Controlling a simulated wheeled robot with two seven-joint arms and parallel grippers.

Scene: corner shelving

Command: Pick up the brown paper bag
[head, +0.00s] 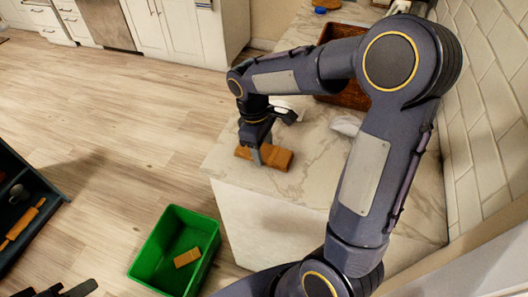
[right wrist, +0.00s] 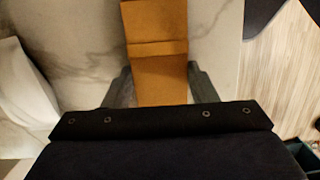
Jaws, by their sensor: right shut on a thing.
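The brown paper bag (head: 280,160) lies flat on the marble counter near its front corner. My right gripper (head: 257,156) reaches down over it from above, one finger showing against its near side. In the right wrist view the bag (right wrist: 157,60) runs between the two fingers of my right gripper (right wrist: 160,85), which are shut on it. The bag looks folded, with a crease across it. Part of it is hidden by the gripper. A dark part of my left gripper (head: 62,290) shows at the bottom left edge, and its jaws are unclear.
A green bin (head: 150,262) on the floor holds a small brown item (head: 187,257). A brown wicker basket (head: 350,95) and a crumpled white item (head: 346,125) are on the counter (head: 315,180). A dark shelf (head: 20,170) with a rolling pin (head: 22,225) stands at left. The middle floor is clear.

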